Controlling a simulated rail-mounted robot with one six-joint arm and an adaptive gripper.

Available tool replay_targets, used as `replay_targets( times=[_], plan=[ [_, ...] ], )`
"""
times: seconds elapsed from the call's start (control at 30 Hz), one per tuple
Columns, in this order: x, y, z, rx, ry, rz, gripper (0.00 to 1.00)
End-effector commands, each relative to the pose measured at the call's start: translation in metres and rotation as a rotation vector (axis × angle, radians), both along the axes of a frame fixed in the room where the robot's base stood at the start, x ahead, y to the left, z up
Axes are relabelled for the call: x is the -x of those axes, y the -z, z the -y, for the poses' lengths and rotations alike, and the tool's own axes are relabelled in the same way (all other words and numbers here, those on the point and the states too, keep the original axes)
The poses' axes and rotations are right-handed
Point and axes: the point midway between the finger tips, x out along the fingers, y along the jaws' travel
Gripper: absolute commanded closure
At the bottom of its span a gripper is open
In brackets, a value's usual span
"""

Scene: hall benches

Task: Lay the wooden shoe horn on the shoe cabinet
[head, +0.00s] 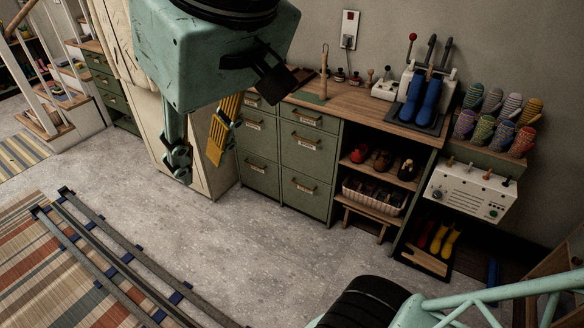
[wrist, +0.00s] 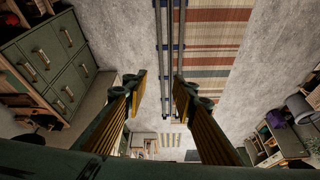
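The shoe cabinet (head: 312,152) is green with labelled drawers and a wooden top; it stands against the wall in the middle of the head view. Green drawers (wrist: 45,55) also show at the left of the wrist view. A slim, upright wooden piece (head: 324,72) stands on the cabinet top near a green mat (head: 309,97); it may be the shoe horn, but I cannot tell for sure. My gripper (head: 197,160) hangs in front of the cabinet's left part, above the floor. In the wrist view my gripper (wrist: 160,88) is open, with nothing between its fingers.
Blue boots (head: 421,98) stand on a device at the top's right end. Colourful mittens (head: 494,122) are on a rack farther right. Shoes (head: 382,160) and a white basket (head: 374,196) fill open shelves. Rails (head: 125,262) cross the floor at left. The middle floor is clear.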

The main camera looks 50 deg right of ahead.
Motion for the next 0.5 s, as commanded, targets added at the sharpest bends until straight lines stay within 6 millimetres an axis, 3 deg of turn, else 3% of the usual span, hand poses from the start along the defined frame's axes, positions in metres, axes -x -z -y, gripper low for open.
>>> replay_targets(
  times=[0.03,0.2,0.5],
  plan=[
    [0.024,0.013,0.0,-0.004,0.005,-0.024,0.75],
    [0.054,0.023,0.004,0.017,-0.002,-0.065,0.75],
    [0.066,0.027,0.007,0.03,-0.005,-0.084,0.75]
  ],
)
